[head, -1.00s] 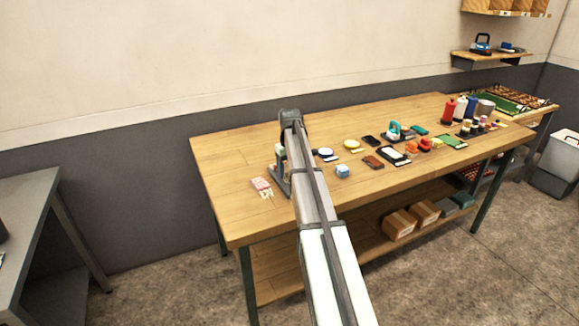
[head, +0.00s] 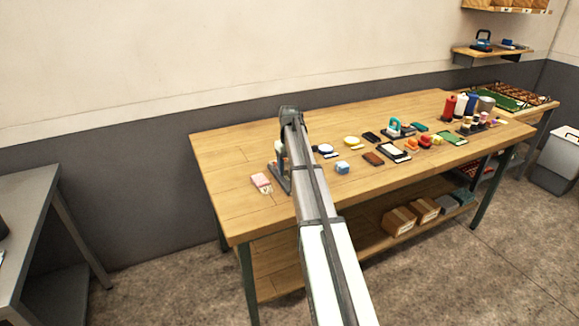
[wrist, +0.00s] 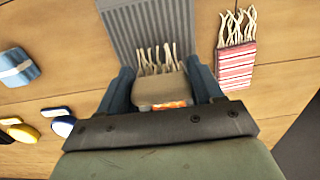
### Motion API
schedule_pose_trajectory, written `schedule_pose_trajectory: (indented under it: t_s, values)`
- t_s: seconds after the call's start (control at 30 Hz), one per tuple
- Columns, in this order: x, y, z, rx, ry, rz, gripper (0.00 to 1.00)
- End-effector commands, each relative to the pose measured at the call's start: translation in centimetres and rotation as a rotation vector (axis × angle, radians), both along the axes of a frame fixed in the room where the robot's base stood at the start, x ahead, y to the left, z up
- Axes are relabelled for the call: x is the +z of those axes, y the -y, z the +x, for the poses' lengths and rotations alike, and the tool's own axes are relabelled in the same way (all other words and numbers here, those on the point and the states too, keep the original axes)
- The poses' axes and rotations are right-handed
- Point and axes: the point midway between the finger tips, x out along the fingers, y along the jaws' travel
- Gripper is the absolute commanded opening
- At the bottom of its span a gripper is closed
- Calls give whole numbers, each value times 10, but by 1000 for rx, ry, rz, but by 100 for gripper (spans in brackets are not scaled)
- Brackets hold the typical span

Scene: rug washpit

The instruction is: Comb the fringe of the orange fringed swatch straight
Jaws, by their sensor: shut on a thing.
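My gripper (wrist: 162,88) is shut on a beige block (wrist: 160,91), seen in the wrist view between its two blue-grey fingers. A sliver of the orange swatch (wrist: 168,104) shows just under the block. Its cream fringe strands (wrist: 158,60) stick out past the block over a grey ridged board (wrist: 150,28); they look wavy and uneven. The rest of the swatch is hidden by the block and gripper. In the head view my arm hides most of this spot, and my gripper's fingertips are not visible there.
A pink striped swatch (wrist: 235,68) with wavy fringe lies right of the board; it also shows in the head view (head: 261,180). The wooden table (head: 228,150) is bare at left.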

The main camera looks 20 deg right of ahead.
Motion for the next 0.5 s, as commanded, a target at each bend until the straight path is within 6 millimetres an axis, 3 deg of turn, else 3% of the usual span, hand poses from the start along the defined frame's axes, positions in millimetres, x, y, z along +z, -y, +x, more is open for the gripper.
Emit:
schedule_pose_trajectory:
  t_s: [0.5]
  values:
    - [-5, 0, 0, 0, 0, 0, 41]
